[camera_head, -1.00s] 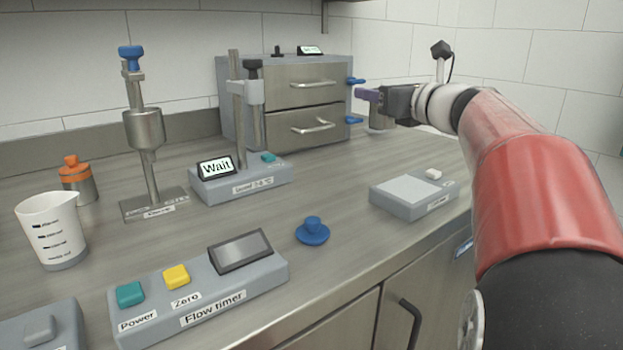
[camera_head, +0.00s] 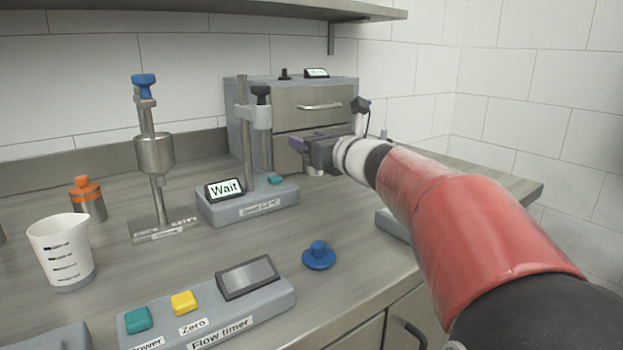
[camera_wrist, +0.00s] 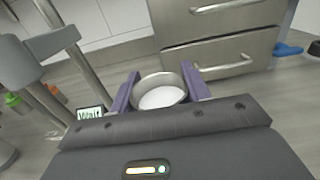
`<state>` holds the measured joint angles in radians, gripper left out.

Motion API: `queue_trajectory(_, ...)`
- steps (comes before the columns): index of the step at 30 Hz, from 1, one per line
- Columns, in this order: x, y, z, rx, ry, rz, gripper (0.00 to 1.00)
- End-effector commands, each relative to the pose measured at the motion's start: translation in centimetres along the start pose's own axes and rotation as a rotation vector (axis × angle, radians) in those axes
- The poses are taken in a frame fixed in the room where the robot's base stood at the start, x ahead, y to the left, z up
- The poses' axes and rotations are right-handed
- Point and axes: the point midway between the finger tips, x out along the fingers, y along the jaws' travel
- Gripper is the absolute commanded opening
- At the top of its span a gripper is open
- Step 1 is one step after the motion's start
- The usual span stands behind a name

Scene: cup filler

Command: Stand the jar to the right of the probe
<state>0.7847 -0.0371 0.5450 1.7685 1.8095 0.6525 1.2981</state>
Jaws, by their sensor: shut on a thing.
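The jar (camera_wrist: 161,95) is a round metal cup with a pale inside; in the wrist view its open mouth faces up between my purple fingers. My gripper (camera_wrist: 160,76) is shut around it. In the head view my gripper (camera_head: 300,146) is in front of the drawer cabinet, to the right of the probe stand, and mostly hides the jar. The probe (camera_head: 265,148) is a metal rod with a black top, held in a clamp on a grey base (camera_head: 250,205) with a "Wait" display. I cannot tell whether the jar touches the counter.
The drawer cabinet (camera_head: 300,100) stands behind. A blue knobbed lid (camera_head: 319,257) and the flow timer (camera_head: 210,308) are in front. A beaker (camera_head: 60,252), an orange-capped bottle (camera_head: 88,200) and a funnel stand (camera_head: 155,155) are at left. A grey box (camera_head: 390,224) is partly behind my arm.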

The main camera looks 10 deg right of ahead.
Motion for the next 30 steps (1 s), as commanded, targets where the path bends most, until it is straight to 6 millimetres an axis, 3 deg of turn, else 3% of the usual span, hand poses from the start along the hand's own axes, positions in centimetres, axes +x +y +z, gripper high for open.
queue_trajectory(3, 0.0, 0.0, -2.3, 0.002, 0.0, -0.001, 0.2)
queue_trajectory(8, 0.0, -0.1, -3.6, 0.0, -0.001, 0.0, 0.2)
queue_trajectory(16, 0.0, -0.1, -7.3, 0.0, -0.001, 0.0, 0.2)
queue_trajectory(29, 0.0, 0.0, -8.0, -0.002, -0.002, 0.001, 0.2)
queue_trajectory(30, 0.0, 0.0, -8.0, -0.002, -0.002, 0.001, 0.49)
